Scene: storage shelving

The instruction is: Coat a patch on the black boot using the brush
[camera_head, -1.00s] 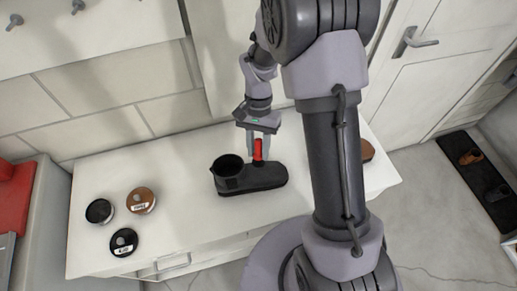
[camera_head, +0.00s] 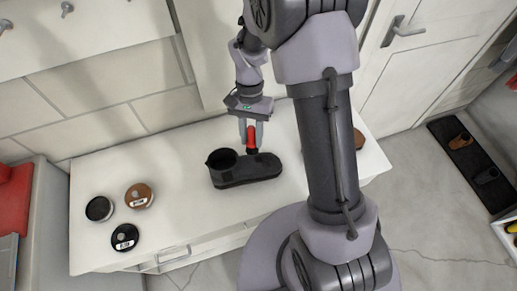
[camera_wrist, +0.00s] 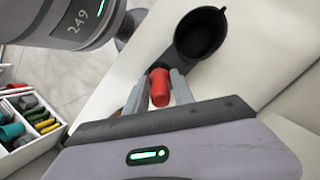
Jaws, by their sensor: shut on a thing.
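The black boot (camera_head: 235,173) lies on the white cabinet top, its round open shaft to the left and its toe to the right. It also shows in the wrist view (camera_wrist: 200,35), where its open shaft is seen from above. My gripper (camera_head: 251,143) is shut on the red handle of the brush (camera_head: 252,138). The red handle end shows between the fingers in the wrist view (camera_wrist: 159,88). The brush points down over the boot's front part. Its bristles are hidden, and I cannot tell whether they touch the boot.
An open tin (camera_head: 99,208) with dark contents, a brown-lidded tin (camera_head: 139,196) and a black-lidded tin (camera_head: 125,237) stand left on the cabinet top (camera_head: 180,215). A brown thing (camera_head: 359,139) is partly hidden behind my arm. A dark mat (camera_head: 470,160) with shoes lies on the floor.

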